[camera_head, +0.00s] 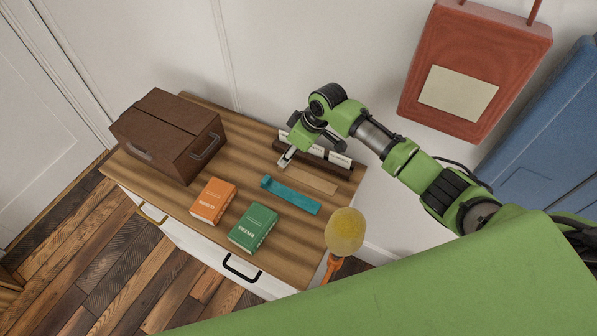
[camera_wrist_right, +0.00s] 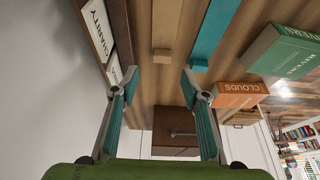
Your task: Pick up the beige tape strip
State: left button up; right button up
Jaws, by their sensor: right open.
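The beige tape strip (camera_head: 312,180) lies flat on the wooden cabinet top, between a teal strip (camera_head: 290,196) and the dark-and-white books by the wall. In the right wrist view the beige strip (camera_wrist_right: 178,25) runs up the picture, with a small raised block at its near end. My right gripper (camera_head: 285,160) is above the strip's left end. In the right wrist view its open fingers (camera_wrist_right: 160,88) stand either side of the line of the strip, with nothing between them. My left gripper is not in view.
Dark-and-white books (camera_head: 325,151) lie close behind the strip. An orange book (camera_head: 213,201), a green book (camera_head: 253,228) and a brown box (camera_head: 165,133) share the cabinet top (camera_head: 190,231). A yellow round thing on an orange handle (camera_head: 345,232) is near the right edge.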

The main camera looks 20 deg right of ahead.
aim_at(286, 169)
jog(key=shift+w+a+f, duration=0.1)
jog(key=shift+w+f, duration=0.1)
jog(key=shift+f, duration=0.25)
jog(key=shift+w+f, duration=0.15)
jog(key=shift+f, duration=0.05)
jog(key=shift+a+f+p, duration=0.25)
jog(key=shift+f+p, duration=0.25)
jog(key=shift+f, duration=0.25)
jog(key=shift+a+f, duration=0.2)
jog(key=shift+f, duration=0.35)
jog(key=shift+a+f, duration=0.15)
jog(key=shift+f, duration=0.4)
jog(key=shift+w+a+f, duration=0.1)
jog(key=shift+w+f, duration=0.15)
jog(key=shift+f, duration=0.4)
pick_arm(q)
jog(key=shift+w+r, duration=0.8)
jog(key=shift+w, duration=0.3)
pick_arm(e)
jog(key=c, duration=0.9)
